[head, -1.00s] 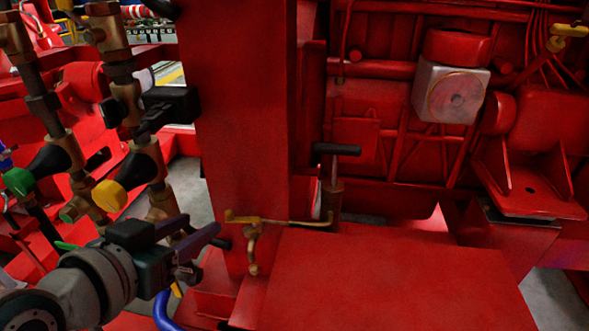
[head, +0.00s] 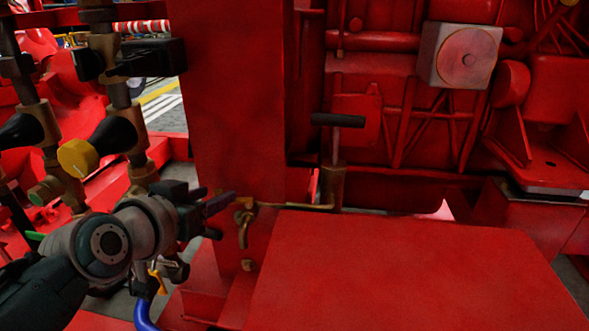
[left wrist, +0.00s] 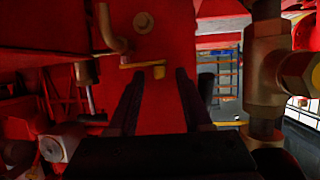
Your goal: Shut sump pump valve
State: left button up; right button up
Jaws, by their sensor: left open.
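A small brass valve (head: 243,218) with a short lever stands at the foot of the red upright, by the corner of the red cover. No label shows that it is the sump pump valve. My left gripper (head: 222,214) is open just left of it, fingers pointing at it. In the left wrist view, a yellow-brass lever (left wrist: 142,66) lies ahead of the fingertips (left wrist: 160,72), its end in line with the gap. A brass elbow (left wrist: 109,30) is beside it. I cannot tell whether the fingers touch the lever. My right gripper is not in view.
A thin pipe runs right to a brass fitting with a black T-handle (head: 337,120). Brass valves with black and yellow knobs (head: 78,158) crowd the left. The flat red cover (head: 400,270) is bare. A blue hose (head: 144,314) hangs below my left wrist.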

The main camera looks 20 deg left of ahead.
pick_arm(q)
grip_shut()
dwell(0.4)
